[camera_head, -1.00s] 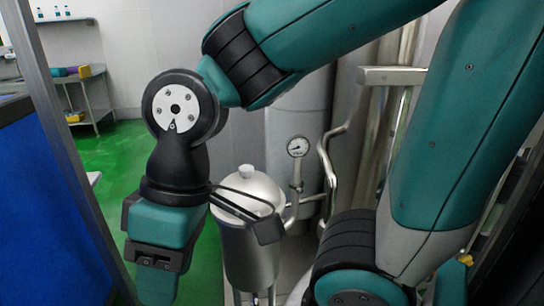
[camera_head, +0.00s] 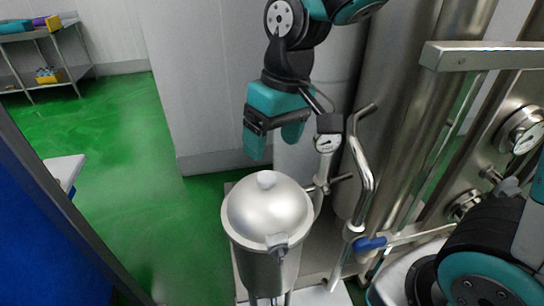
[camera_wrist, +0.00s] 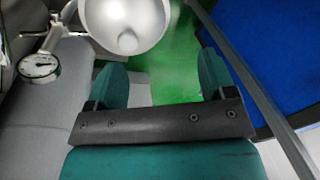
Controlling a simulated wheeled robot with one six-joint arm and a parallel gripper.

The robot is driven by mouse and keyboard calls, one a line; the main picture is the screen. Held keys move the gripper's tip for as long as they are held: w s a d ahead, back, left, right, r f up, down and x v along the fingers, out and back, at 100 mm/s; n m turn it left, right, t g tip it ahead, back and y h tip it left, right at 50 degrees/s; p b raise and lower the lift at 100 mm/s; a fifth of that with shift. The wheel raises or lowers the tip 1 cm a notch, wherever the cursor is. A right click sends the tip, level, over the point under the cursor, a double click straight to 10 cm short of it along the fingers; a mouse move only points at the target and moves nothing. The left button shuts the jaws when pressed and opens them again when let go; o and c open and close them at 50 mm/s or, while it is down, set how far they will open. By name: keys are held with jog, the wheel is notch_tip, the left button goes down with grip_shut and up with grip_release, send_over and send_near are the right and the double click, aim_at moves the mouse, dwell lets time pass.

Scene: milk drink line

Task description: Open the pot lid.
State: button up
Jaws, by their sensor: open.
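The pot (camera_head: 260,262) is a tall metal cylinder standing on legs. A small latch or hinge piece (camera_head: 277,242) is at the lid's front edge. My gripper (camera_head: 273,140) is above and behind the pot in the head view, apart from the lid.
A pressure gauge (camera_head: 327,142) and bent steel pipes (camera_head: 360,170) stand close right of the pot. A blue-handled valve (camera_head: 370,244) is at lower right. A blue panel (camera_head: 35,220) is at the left edge. Green floor (camera_head: 140,170) left of the pot is clear.

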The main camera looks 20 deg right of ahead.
aim_at(265, 175)
jog(key=w+d+m+h+p, duration=0.2)
jog(key=w+d+m+p, duration=0.1)
jog(key=w, duration=0.7)
jog(key=f+p, duration=0.1)
jog(key=f, duration=1.1)
jog(key=f+p, duration=0.1)
jog(key=f, duration=0.5)
jog(key=shift+w+a+f+p, duration=0.15)
jog(key=shift+w+a+p, duration=0.1)
jog(key=shift+p, duration=0.1)
